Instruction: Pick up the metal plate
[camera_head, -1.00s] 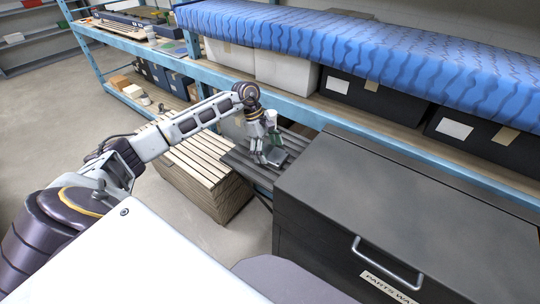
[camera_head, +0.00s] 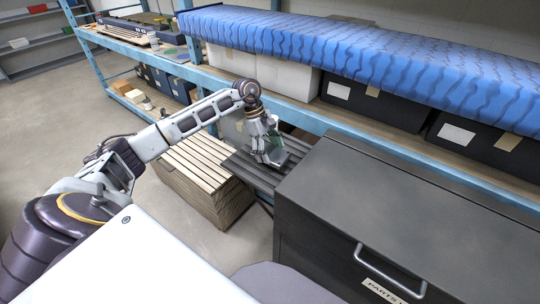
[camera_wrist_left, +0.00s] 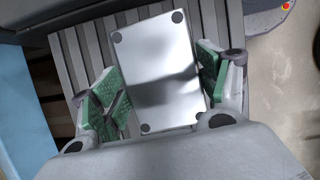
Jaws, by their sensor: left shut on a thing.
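The metal plate (camera_wrist_left: 165,75) is a shiny silver rectangle with dark round spots at its corners. In the left wrist view it lies between the green-padded fingers of my left gripper (camera_wrist_left: 163,85). In the head view the plate (camera_head: 276,158) shows as a small grey piece at the fingertips of my left gripper (camera_head: 268,155), just at the dark slatted surface (camera_head: 250,170). The left gripper is shut on the plate. I cannot tell whether the plate still touches the slats. My right gripper is not in view.
A large dark parts washer (camera_head: 400,210) with a handle stands just right of the slats. A stack of wooden slats (camera_head: 195,175) is at the left. Behind runs a blue-framed shelf (camera_head: 310,120) with boxes and a blue covered top (camera_head: 380,55).

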